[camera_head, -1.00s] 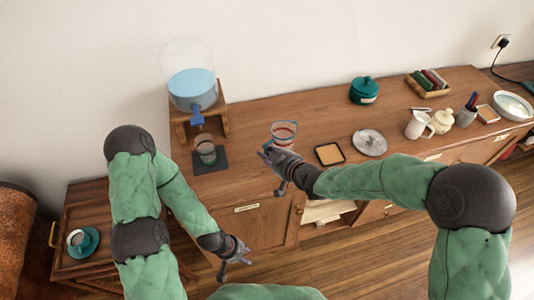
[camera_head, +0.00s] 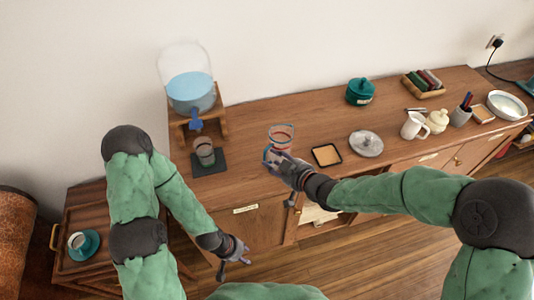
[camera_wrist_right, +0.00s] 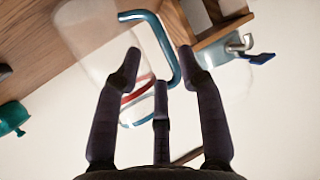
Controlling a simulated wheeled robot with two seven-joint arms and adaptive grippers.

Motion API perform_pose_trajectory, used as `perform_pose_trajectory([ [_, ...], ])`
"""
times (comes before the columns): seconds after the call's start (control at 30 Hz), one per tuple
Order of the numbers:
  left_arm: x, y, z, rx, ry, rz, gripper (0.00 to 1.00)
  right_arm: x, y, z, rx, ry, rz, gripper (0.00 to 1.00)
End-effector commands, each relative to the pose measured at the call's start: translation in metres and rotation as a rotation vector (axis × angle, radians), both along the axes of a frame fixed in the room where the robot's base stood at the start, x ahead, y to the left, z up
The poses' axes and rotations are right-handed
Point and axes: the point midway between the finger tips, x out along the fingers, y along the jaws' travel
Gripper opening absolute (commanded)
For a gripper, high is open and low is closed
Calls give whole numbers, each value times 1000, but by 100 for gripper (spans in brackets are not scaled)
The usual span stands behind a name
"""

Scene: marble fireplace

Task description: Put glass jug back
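The glass jug (camera_head: 281,133) is clear, with a red band and a teal handle. It stands upright near the front edge of the wooden sideboard. In the right wrist view, the jug (camera_wrist_right: 84,42) lies just beyond the fingers, with its teal handle (camera_wrist_right: 163,42) between and behind the fingertips. My right gripper (camera_head: 272,160) is at the jug's front side. In the wrist view its three fingers (camera_wrist_right: 160,62) are spread apart, not closed on the handle; contact cannot be told. My left gripper (camera_head: 236,266) is open and empty, low in front of the sideboard.
A water dispenser (camera_head: 190,90) on a wooden stand is at left, with a glass (camera_head: 205,151) on a dark mat (camera_head: 213,167) below.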

Motion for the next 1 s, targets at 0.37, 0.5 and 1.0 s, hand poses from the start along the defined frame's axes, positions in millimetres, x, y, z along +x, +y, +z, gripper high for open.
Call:
perform_pose_trajectory([
  [0.37,0,0,20,0,0,0,40,-41,-36,24,-1,-1,-2,41],
  [0.5,0,0,21,0,0,0,40,-46,-39,26,-1,-1,0,41],
  [1.0,0,0,21,0,0,0,40,-46,-40,25,0,0,1,41],
])
